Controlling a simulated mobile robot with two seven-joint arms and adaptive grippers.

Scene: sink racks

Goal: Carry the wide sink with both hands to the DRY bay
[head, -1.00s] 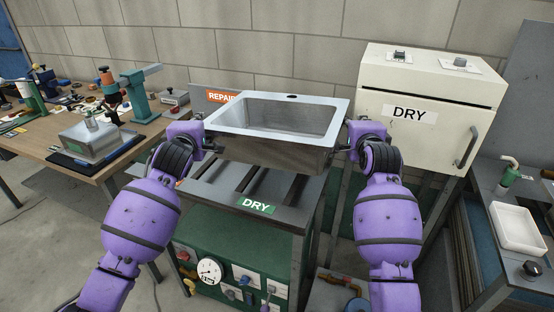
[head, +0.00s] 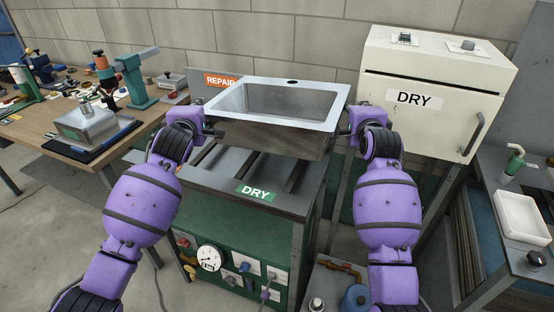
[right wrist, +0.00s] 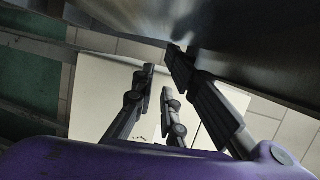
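The wide sink (head: 263,134) is a grey metal basin, upright and roughly level over a slatted bay with a green DRY label (head: 256,193). I cannot tell whether its base touches the slats. My left gripper (head: 213,131) is at the sink's left side, its fingers mostly hidden. My right gripper (head: 345,131) is at the right side below the rim. In the right wrist view its fingers (right wrist: 165,62) stand apart with an empty gap between them. One fingertip is against or very near the sink (right wrist: 260,45); the other is clear of it.
A cream cabinet (head: 425,122), also marked DRY, stands at the right. A REPAIR sign (head: 219,80) is behind the sink. A wooden bench (head: 58,130) with tools is at the left. A counter with a white tray (head: 521,218) is at the far right.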

